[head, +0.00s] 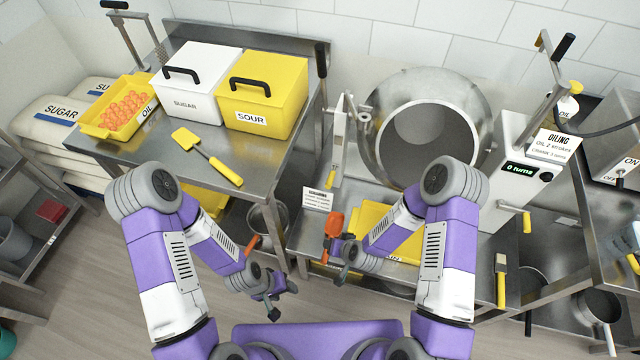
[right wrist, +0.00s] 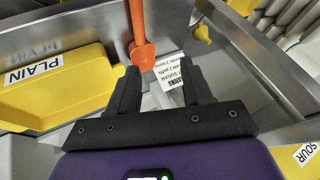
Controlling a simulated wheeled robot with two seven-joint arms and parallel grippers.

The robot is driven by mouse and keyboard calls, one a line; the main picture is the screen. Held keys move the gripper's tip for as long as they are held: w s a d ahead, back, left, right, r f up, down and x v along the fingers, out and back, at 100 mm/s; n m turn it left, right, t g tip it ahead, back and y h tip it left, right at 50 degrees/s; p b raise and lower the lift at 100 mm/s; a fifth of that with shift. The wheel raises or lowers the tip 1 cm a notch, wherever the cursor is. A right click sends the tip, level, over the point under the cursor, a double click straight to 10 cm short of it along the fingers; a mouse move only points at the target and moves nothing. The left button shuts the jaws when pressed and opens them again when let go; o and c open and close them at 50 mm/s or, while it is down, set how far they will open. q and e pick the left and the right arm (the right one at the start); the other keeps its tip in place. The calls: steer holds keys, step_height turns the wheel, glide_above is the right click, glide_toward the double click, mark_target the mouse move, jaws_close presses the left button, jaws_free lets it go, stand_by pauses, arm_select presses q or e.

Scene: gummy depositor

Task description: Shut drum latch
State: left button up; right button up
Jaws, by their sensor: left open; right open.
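The steel drum (head: 476,117) stands at the back right in the head view with its round mouth facing me. A yellow-tipped lever (head: 331,178) hangs on the upright left of the drum, and a yellow handle (head: 514,207) sticks out below the control box. I cannot tell which one is the latch, or whether it is shut. My right gripper (right wrist: 160,85) is open and empty, low in front of the drum and apart from both. An orange tool (right wrist: 140,30) is just beyond its fingers. My left gripper (head: 272,312) is open and empty, above the floor left of it.
A steel table (head: 265,165) at left bears white (head: 196,75) and yellow (head: 266,92) lidded bins, a yellow scoop (head: 206,155) and a yellow tray (head: 95,127). A yellow PLAIN container (right wrist: 50,92) lies beside my right gripper. The control box (head: 510,165) stands right of the drum.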

steer(key=w+a+f+t+h+b, duration=0.1)
steer(key=w+a+t+b, duration=0.15)
steer(key=w, duration=0.35)
steer(key=w+a+f+t+h+b, duration=0.1)
steer(key=w+f+t, duration=0.15)
steer(key=w, duration=0.35)
steer(key=m+t+h+b, duration=0.4)
steer(key=t+h+b, duration=0.2)
steer(key=h, duration=0.2)
glide_toward(333, 172)
arm_select(q)
step_height(333, 172, down, 13)
steer(key=b, duration=0.2)
arm_select(e)
steer(key=x, duration=0.6)
steer(key=shift+w+d, duration=0.25)
steer(key=shift+w, duration=0.1)
arm_select(q)
steer(key=shift+w, duration=0.1)
arm_select(e)
jaws_close()
